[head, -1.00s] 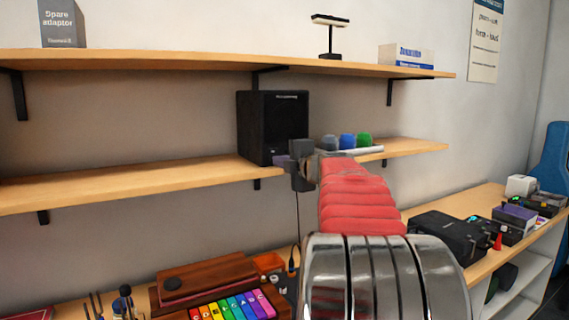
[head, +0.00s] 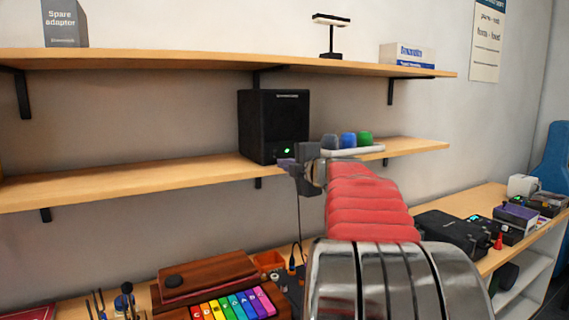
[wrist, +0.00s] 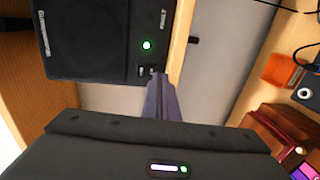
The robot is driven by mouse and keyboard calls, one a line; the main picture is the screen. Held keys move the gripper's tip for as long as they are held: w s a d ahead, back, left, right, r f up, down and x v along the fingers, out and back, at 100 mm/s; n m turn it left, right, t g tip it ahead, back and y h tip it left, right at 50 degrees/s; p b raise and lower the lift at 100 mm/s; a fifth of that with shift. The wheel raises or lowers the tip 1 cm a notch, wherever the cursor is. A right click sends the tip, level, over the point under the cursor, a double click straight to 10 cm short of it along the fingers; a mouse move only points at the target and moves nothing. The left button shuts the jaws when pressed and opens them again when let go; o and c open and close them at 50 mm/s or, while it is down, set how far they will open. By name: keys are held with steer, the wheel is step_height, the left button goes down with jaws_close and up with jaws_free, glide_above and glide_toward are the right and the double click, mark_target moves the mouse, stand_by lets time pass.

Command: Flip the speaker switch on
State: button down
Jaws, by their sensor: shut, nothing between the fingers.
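The black speaker (head: 272,122) stands on the middle shelf.
The middle shelf (head: 120,184) is clear left of the speaker. The upper shelf (head: 180,60) runs above. A wooden instrument with coloured keys (head: 232,305) lies on the bench below.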

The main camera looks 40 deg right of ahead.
steer(key=s+a+f, duration=0.1)
steer(key=s+a, duration=0.2)
steer(key=s, duration=0.7)
steer(key=shift+s+f, duration=0.15)
steer(key=shift+s, duration=0.1)
steer(key=shift+a, duration=0.15)
steer(key=w+a+f+m+g+h, duration=0.1)
steer(key=w+a+f+m+h, duration=0.1)
steer(key=a+m, duration=0.35)
steer(key=w+a+f+m+g+h, duration=0.1)
steer(key=a+f+m+h, duration=0.1)
steer(key=a+m, duration=0.35)
steer(key=s+a+f+m+g+y, duration=0.1)
steer(key=s+a+f, duration=0.4)
steer(key=a, duration=0.5)
steer(key=s+a+f+m+g+y, duration=0.1)
steer(key=s+a+f+g+y, duration=0.3)
steer(key=a+f, duration=0.6)
steer(key=s+a+f+m+g+y, duration=0.1)
steer(key=s+a+f+g+y, duration=0.2)
steer(key=s+a+f, duration=0.4)
steer(key=s+a, duration=0.1)
steer(key=a, duration=0.3)
steer(key=shift+f+m+y, duration=0.2)
steer(key=shift+m+y, duration=0.1)
steer(key=shift+y, duration=0.1)
